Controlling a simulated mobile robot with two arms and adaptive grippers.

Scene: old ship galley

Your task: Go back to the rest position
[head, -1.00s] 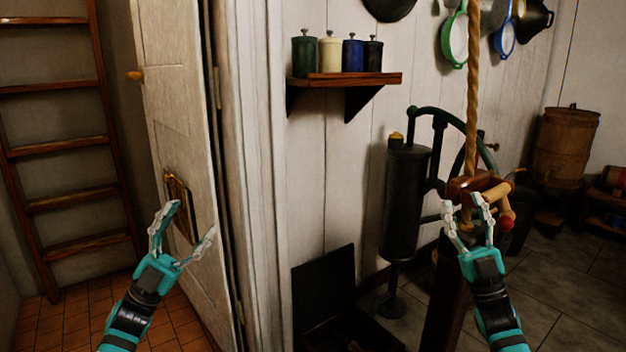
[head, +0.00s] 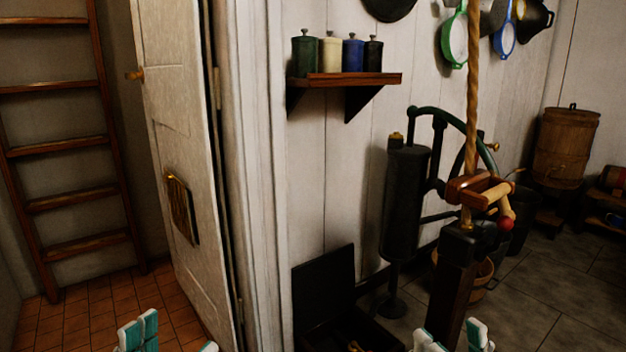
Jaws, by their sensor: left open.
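My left gripper (head: 172,338) shows only its fingertips at the bottom edge of the head view, in front of the tiled floor and the door's foot. Its white and teal fingers are spread apart with nothing between them. My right gripper (head: 452,340) also shows only its fingertips at the bottom edge, in front of the lower part of the dark post. Its fingertips stand apart and I see nothing held between them. The rest of both grippers and both arms are below the picture.
A white door (head: 195,150) stands open on the left, by a wooden ladder (head: 70,145). A black open box (head: 325,290) sits low in the middle. A dark post (head: 455,285) with a wooden crank handle and a rope (head: 472,100) rises at right. A shelf (head: 350,79) holds canisters.

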